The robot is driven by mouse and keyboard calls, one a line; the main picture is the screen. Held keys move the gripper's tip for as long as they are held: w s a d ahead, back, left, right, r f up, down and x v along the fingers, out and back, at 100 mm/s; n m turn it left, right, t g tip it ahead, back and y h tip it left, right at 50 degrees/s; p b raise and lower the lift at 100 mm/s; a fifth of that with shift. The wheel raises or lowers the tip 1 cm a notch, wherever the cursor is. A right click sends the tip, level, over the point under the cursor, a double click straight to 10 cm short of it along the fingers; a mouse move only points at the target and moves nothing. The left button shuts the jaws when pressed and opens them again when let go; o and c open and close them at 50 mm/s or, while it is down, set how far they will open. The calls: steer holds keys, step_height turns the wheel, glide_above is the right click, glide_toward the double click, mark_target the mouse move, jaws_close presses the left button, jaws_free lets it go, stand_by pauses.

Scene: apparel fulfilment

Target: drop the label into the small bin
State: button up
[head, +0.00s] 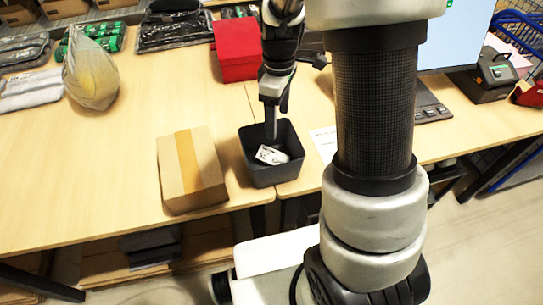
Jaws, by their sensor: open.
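The small bin (262,173) is a dark grey open container near the table's front edge. A white label (271,155) with dark print lies tilted inside it. My gripper (271,134) points down into the bin, with its finger just above or beside the label. The jaws are open. Only one finger shows clearly, and whether it touches the label cannot be told.
A taped cardboard box (192,171) stands left of the bin, close to it. A red box (236,50) sits behind. A white paper (325,142) lies to the right, partly behind my arm. A bagged yellow item (92,76) lies at left.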

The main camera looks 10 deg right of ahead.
step_height(320, 180, up, 16)
steer(key=p, duration=0.1)
steer(key=shift+p, duration=0.4)
steer(key=s+r+m+t+p, duration=0.2)
steer(key=s+r+m+p, duration=0.2)
steer(key=s, duration=0.4)
steer(key=s+a+r+m+t+p, duration=0.1)
steer(key=s+r+m+t+p, duration=0.2)
steer(key=s+r+m, duration=0.4)
steer(key=shift+s+a+r+t+p, duration=0.15)
steer(key=shift+s+r+t+p, duration=0.2)
steer(key=shift+s+r, duration=0.7)
steer(key=shift+s+f, duration=0.2)
